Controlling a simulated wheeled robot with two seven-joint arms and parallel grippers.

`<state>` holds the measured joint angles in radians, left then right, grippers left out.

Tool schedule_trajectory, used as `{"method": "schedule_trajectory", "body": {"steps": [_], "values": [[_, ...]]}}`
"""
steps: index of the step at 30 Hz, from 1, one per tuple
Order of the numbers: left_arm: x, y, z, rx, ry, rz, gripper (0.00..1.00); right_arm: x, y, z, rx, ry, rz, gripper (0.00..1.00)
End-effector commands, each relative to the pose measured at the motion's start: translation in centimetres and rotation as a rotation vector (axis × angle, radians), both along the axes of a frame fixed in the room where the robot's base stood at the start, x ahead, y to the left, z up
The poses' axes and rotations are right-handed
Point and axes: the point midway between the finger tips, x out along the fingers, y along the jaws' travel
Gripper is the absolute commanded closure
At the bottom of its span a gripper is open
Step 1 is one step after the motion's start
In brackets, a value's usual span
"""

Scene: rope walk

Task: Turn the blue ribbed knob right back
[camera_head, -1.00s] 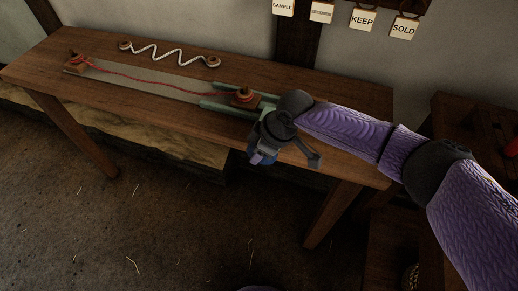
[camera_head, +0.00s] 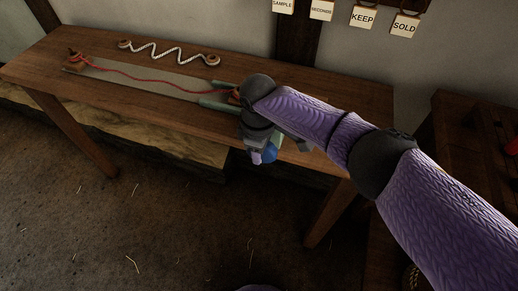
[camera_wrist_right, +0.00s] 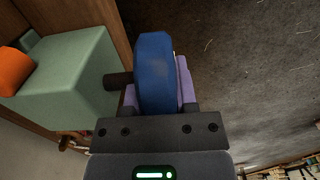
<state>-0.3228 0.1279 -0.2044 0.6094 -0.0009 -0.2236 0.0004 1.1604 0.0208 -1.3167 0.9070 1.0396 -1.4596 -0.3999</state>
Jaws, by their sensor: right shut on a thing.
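The blue ribbed knob (camera_head: 270,155) is at the front edge of the table, partly hidden by my right gripper (camera_head: 259,157). In the right wrist view the knob (camera_wrist_right: 155,72) sits on a short dark shaft (camera_wrist_right: 118,80) that comes out of a pale green block (camera_wrist_right: 70,75). My right gripper (camera_wrist_right: 158,98) is shut on the knob, with its purple fingers on both sides of it. My left gripper is not in view.
A red rope (camera_head: 140,75) runs along a grey board (camera_head: 150,83) on the wooden table (camera_head: 340,100). A white zigzag cord (camera_head: 168,53) lies behind it. Hanging tags (camera_head: 363,17) are on the wall. The floor before the table is open.

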Motion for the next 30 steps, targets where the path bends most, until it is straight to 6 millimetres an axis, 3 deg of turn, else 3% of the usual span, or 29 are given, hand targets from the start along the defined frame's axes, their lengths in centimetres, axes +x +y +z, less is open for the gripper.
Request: {"method": "schedule_trajectory", "body": {"steps": [12,29,30], "values": [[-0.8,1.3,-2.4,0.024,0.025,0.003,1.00,0.0,0.0,-0.4,-0.178,0.059,0.000,1.00],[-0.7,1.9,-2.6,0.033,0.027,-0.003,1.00,0.0,0.0,-0.2,-0.206,0.067,0.001,1.00],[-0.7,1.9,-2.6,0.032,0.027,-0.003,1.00,0.0,0.0,-0.2,-0.206,0.067,0.001,0.56]]}}
